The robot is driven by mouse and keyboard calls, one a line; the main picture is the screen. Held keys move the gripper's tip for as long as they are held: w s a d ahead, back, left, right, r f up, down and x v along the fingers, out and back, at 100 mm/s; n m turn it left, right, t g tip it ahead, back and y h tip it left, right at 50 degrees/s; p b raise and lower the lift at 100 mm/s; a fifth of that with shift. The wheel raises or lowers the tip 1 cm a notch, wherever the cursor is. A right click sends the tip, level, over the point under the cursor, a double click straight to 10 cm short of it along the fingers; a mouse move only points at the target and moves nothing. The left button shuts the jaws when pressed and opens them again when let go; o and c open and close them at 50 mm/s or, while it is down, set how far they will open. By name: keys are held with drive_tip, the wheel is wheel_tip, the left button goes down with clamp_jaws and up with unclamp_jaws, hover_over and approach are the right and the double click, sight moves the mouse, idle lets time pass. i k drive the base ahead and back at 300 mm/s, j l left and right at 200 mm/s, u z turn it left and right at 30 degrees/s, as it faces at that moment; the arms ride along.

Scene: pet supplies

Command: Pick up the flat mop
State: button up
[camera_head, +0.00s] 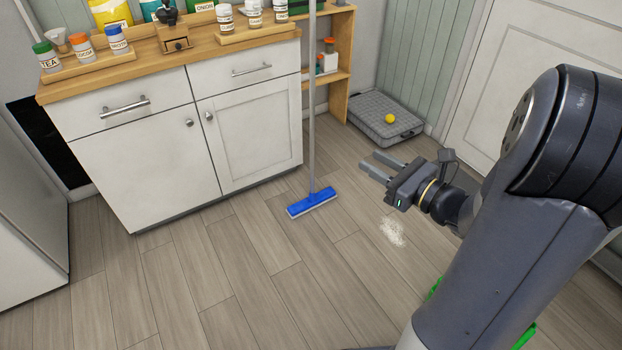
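The flat mop stands upright on the wood floor in front of the white cabinet's right corner. Its blue head (312,203) lies flat on the floor, and its thin grey handle (312,120) rises past the top edge of the picture. My gripper (375,166) is to the right of the handle, above the floor, with its two fingers pointing left. The fingers are apart with nothing between them, and the gripper does not touch the mop.
A white cabinet (150,165) with a wooden top holds jars and a grinder. A wooden shelf (340,75) stands behind the handle. A grey pet bed (372,118) with a yellow ball (390,118) lies behind my gripper. A pale spill (392,232) is on the floor. The front floor is mostly clear.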

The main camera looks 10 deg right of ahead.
sight(314, 200)
drive_tip(key=i+l, duration=0.1)
drive_tip(key=i, duration=0.4)
drive_tip(key=i+u, duration=0.1)
drive_tip(key=i, duration=0.4)
drive_tip(key=i+l, duration=0.2)
drive_tip(key=i, duration=0.25)
drive_tip(key=i+l+u, duration=0.1)
drive_tip(key=i, duration=0.4)
